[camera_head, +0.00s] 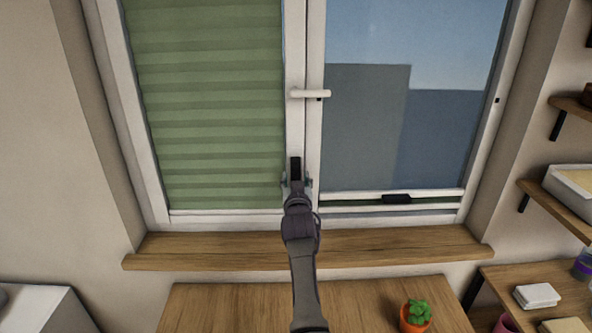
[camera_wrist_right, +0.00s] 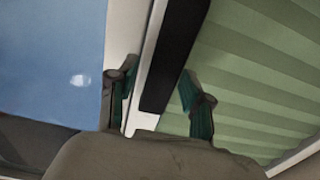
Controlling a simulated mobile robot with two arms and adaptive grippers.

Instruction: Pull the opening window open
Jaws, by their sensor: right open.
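The window has a left sash (camera_head: 287,60) with a pleated green blind and a right sash (camera_head: 314,150) of clear glass. Both look closed. A white lever handle (camera_head: 310,94) lies level across the middle frame. A dark upright bar (camera_head: 295,165) stands lower on that frame; it shows in the right wrist view (camera_wrist_right: 172,60). My right gripper (camera_head: 297,183) is below the white handle, at the dark bar. Its fingers are apart, one either side of the bar's lower part; contact cannot be told. My left gripper is out of view.
A wooden sill (camera_head: 220,249) runs below the window, with a wooden surface (camera_head: 220,305) under it. A potted cactus (camera_head: 415,317) stands there at the right. Wall shelves (camera_head: 560,208) and a side table (camera_head: 510,280) hold items at the right.

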